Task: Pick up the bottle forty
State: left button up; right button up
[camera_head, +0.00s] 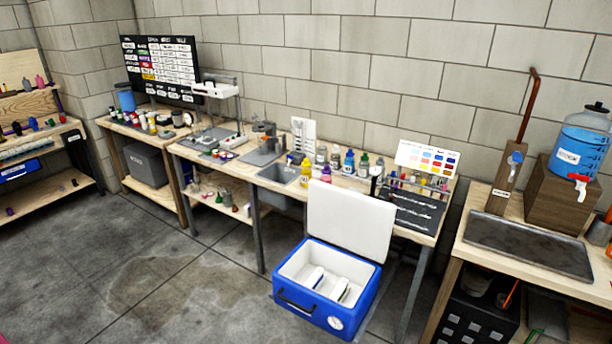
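Several small bottles stand upright on the middle wooden workbench (253,182). Among them are a yellow bottle (306,171), a blue bottle (349,162), a dark green-blue bottle (364,165), a white bottle with a dark cap (321,157) and a purple bottle (326,174). More small bottles, including a white one (152,125), stand on the bench further left. The labels are too small to read, so I cannot tell which is bottle forty.
An open blue cooler (323,310) with two white-topped items inside stands on the floor before the middle bench. A sink bench with a blue water jug (581,145) is at the right. A shelf unit (40,139) is at the left. The concrete floor (150,280) at lower left is clear.

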aim_at(306, 173)
jog(key=i+j+z, duration=0.3)
jog(key=i+j, duration=0.45)
jog(key=i+j+z, duration=0.3)
jog(key=i+j, duration=0.6)
jog(key=j, duration=0.1)
